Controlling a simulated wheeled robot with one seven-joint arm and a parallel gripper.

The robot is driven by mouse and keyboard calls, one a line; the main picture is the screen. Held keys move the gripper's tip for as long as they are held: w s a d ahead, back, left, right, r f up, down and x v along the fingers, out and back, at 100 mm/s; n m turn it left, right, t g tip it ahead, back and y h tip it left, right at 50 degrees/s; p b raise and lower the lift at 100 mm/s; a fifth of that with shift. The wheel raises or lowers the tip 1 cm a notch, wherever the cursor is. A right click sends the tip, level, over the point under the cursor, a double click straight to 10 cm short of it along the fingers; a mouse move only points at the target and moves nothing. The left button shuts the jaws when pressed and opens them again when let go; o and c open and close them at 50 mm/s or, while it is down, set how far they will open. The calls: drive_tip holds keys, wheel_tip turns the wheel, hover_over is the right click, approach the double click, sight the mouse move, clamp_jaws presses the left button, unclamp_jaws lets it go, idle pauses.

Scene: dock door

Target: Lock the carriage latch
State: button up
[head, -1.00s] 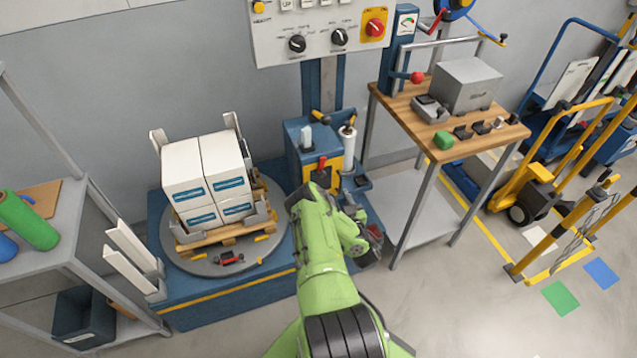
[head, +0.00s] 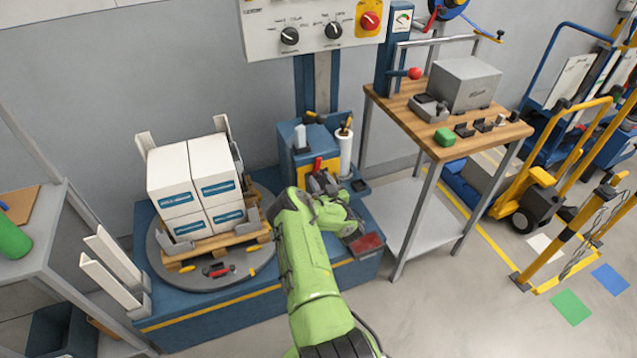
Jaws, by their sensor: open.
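The blue wrapper carriage (head: 293,160) stands on its column behind the turntable, with a yellow front panel (head: 332,163) and a white film roll (head: 345,152) at its right. A small red lever (head: 318,165), which looks like the carriage latch, stands upright at the yellow panel. My gripper (head: 322,184) is at the end of the green arm, just below and in front of the red lever. It is open and appears empty. Its fingers are small and dark here, and I cannot tell whether they touch the lever. My arm hides the carriage's lower part.
White cartons (head: 196,185) sit on a pallet on the grey turntable (head: 165,277) at left. A red-handled part (head: 217,270) lies at its front. A wooden-topped bench (head: 408,95) stands at right. A red pad (head: 367,244) shows on the blue base.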

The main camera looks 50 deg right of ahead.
drive_tip(key=shift+x, duration=1.3)
clamp_jaws()
drive_tip(key=shift+s+d+f+n+b, duration=0.1)
drive_tip(key=shift+s+d+n+b, duration=0.1)
drive_tip(key=shift+n, duration=0.5)
drive_tip(key=shift+s+d+n+b, duration=0.1)
drive_tip(key=shift+d+n+b, duration=0.1)
drive_tip(key=shift+n, duration=0.5)
unclamp_jaws()
drive_tip(key=p+v, duration=0.9)
drive_tip(key=v, duration=0.6)
drive_tip(key=shift+s+a+p, duration=0.2)
drive_tip(key=shift+s+p, duration=0.1)
drive_tip(key=shift+s, duration=0.05)
